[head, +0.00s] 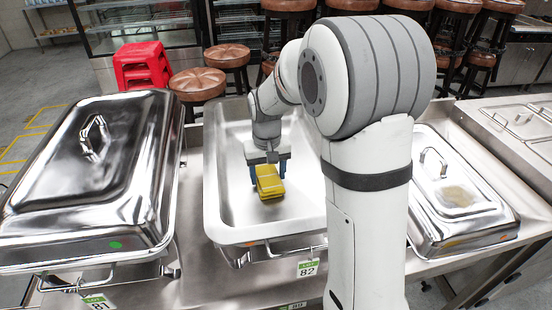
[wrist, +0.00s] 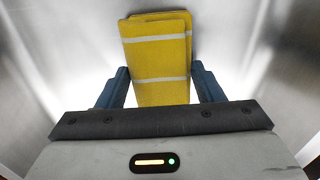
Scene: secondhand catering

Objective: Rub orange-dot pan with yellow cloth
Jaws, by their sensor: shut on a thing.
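My gripper (head: 268,180) is shut on the folded yellow cloth (head: 269,183), low inside the open middle pan (head: 222,205). In the wrist view the cloth (wrist: 158,60), with pale stripes, sits between the blue fingers (wrist: 158,88). I cannot tell whether the cloth touches the pan's floor. My arm hides part of the middle and right pans.
A large lidded pan (head: 90,180) with a green dot (head: 115,245) stands at the left. Lot tags (head: 307,268) hang at the front. Red stacked stools (head: 142,66) and brown round stools (head: 228,57) stand behind the steel counter. Another steel unit is at the far right.

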